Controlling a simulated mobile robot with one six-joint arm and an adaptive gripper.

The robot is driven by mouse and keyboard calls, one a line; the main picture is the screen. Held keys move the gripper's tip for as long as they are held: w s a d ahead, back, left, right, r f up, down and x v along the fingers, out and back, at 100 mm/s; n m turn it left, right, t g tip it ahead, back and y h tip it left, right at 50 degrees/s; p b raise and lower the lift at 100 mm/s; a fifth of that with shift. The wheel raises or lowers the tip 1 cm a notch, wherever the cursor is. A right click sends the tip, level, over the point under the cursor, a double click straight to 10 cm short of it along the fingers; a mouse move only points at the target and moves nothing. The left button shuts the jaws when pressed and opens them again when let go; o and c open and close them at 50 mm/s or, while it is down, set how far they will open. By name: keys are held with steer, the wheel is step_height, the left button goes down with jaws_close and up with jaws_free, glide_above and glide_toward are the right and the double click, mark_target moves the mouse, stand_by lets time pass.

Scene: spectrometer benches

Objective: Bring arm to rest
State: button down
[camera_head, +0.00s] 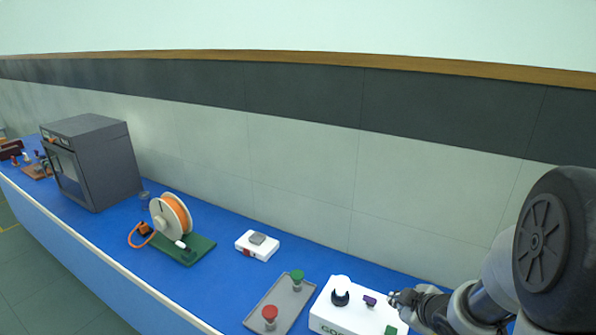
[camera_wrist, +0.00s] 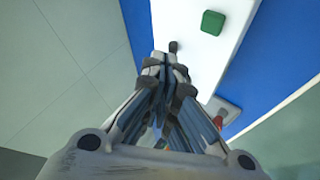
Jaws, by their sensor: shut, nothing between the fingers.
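My gripper (camera_head: 404,299) is at the lower right of the head view, over the right part of a white box (camera_head: 338,317) on the blue bench. Its fingers are shut with nothing between them. In the wrist view the closed fingertips (camera_wrist: 165,62) are close to a small dark part on the white box (camera_wrist: 184,18). I cannot tell whether they touch it. The box carries a black knob (camera_head: 340,297), a small purple part (camera_head: 369,301) and a green button (camera_head: 391,330). My arm hides what is at the bench's right end.
A grey tray (camera_head: 283,302) with a red-topped (camera_head: 270,313) and a green-topped piece (camera_head: 297,277) lies left of the box. Further left are a small white device (camera_head: 257,246), an orange cable reel (camera_head: 172,217) and a dark grey oven-like cabinet (camera_head: 95,160). A tiled wall (camera_head: 300,170) stands behind.

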steer(key=s+a+r+m+g+h, duration=0.25)
steer(key=s+r+m, duration=0.45)
steer(key=r, duration=0.5)
steer(key=s+a+r+m+g+y, duration=0.1)
steer(key=s+a, duration=0.4)
steer(key=s, duration=0.4)
steer(key=s+a+r+m+g+y, duration=0.1)
steer(key=s+a+r, duration=0.1)
steer(key=s+a, duration=0.4)
steer(key=s, duration=0.3)
steer(key=shift+s+a+m, duration=0.15)
steer(key=shift+a+m, duration=0.15)
steer(key=shift+m, duration=0.1)
